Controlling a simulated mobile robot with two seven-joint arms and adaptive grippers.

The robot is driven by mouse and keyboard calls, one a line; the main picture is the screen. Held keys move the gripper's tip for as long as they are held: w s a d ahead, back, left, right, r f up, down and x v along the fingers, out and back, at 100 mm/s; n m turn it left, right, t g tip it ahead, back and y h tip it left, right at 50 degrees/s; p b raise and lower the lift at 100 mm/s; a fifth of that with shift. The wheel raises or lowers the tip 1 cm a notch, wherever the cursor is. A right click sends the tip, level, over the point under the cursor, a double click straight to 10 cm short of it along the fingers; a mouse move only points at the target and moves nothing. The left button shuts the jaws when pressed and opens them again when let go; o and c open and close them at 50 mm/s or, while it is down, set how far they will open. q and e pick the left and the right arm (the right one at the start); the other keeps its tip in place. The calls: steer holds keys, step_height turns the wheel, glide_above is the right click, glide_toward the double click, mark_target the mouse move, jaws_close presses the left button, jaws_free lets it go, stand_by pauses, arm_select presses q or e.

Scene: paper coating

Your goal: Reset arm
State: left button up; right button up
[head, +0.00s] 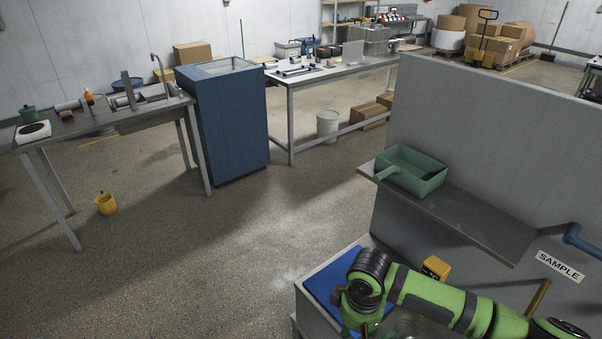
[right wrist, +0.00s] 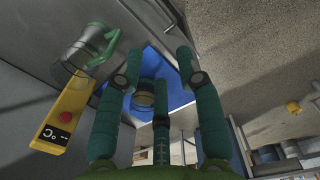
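My right arm comes in from the lower right of the head view, its wrist above a blue mat (head: 322,284) on a bench. In the right wrist view, my right gripper (right wrist: 158,57) has its teal fingers spread apart. A small round, dark-rimmed object (right wrist: 145,97) shows between the fingers over the blue mat (right wrist: 172,72); I cannot tell how far beyond them it lies, but they are not closed on it. My left arm and left gripper are out of view.
A glass beaker with a green handle (right wrist: 98,48) and a yellow device with a red button (right wrist: 66,118) stand beside the right gripper. A shelf (head: 475,220) holds a green scoop-like tray (head: 388,172) above. Open floor (head: 230,240) lies left of the bench.

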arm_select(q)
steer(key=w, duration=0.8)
arm_select(e)
steer(key=s+a+t+y, duration=0.2)
steer(key=s+a+y, duration=0.2)
steer(key=s+a, duration=0.4)
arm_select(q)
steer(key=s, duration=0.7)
arm_select(e)
steer(key=s+d+m+t+h, duration=0.15)
steer(key=s+d, duration=0.25)
steer(key=d, duration=0.4)
steer(key=s+d+m+h, duration=0.25)
steer(key=s+d, duration=0.25)
steer(key=d, duration=0.3)
step_height(320, 180, down, 31)
steer(key=s+g+b, duration=0.1)
steer(key=b, duration=0.6)
arm_select(q)
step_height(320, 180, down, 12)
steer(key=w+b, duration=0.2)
steer(key=b, duration=0.3)
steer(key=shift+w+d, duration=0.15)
arm_select(e)
steer(key=s+d+f+g, duration=0.1)
steer(key=s+d+f, duration=0.1)
steer(key=s+f, duration=1.3)
step_height(320, 180, down, 4)
steer(key=shift+r+n, duration=0.15)
steer(key=shift+n, duration=0.15)
